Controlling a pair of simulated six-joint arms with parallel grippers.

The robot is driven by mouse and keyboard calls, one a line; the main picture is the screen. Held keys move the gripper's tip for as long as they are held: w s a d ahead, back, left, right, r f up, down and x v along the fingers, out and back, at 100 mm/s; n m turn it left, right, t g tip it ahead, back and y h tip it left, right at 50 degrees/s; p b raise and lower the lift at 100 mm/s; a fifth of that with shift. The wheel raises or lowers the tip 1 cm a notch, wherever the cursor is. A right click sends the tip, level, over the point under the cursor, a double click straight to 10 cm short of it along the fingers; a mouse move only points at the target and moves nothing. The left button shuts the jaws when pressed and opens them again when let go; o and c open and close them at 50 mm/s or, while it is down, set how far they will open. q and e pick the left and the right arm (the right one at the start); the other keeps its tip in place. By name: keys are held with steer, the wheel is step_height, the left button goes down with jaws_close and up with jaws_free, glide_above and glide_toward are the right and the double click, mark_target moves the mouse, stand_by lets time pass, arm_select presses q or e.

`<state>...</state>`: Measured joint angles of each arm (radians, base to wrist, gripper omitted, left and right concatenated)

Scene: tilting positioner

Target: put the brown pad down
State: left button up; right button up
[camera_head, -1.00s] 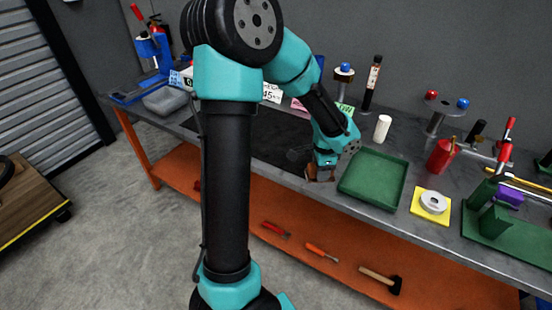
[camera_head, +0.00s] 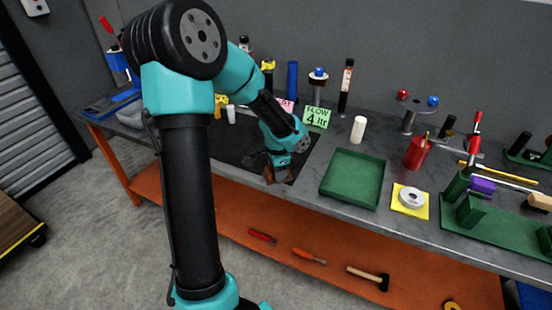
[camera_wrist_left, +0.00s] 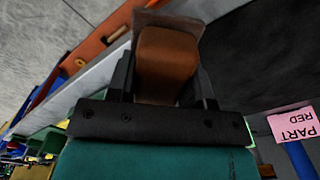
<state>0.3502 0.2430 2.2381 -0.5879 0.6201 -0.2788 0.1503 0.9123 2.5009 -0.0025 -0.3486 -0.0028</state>
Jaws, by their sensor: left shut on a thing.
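The brown pad (camera_wrist_left: 167,58) is held between the two dark fingers of my left gripper (camera_wrist_left: 166,88) in the left wrist view. In the head view the pad (camera_head: 270,178) shows small and dark brown at the tip of the left gripper (camera_head: 277,171). The gripper is over the front right part of the black mat (camera_head: 232,147), near the bench's front edge. I cannot tell whether the pad touches the mat. My right gripper is in neither view.
A green tray (camera_head: 353,196) lies to the right of the gripper. Beyond it are a yellow pad with a white ring (camera_head: 411,197) and a red can (camera_head: 417,152). Signs and a white cylinder (camera_head: 358,130) stand behind.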

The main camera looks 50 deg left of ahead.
arm_select(q)
steer(key=w+a, duration=0.5)
steer(key=w+a+f, duration=0.1)
steer(key=w+a, duration=0.1)
steer(key=a, duration=0.1)
steer(key=shift+w+a, duration=0.15)
steer(key=shift+w+a, duration=0.15)
steer(key=shift+a, duration=0.05)
steer(key=shift+w+a+f, duration=0.1)
steer(key=shift+a+f, duration=0.05)
steer(key=shift+f, duration=1.65)
steer(key=shift+f, duration=0.2)
steer(key=o, duration=0.9)
steer(key=shift+r, duration=0.1)
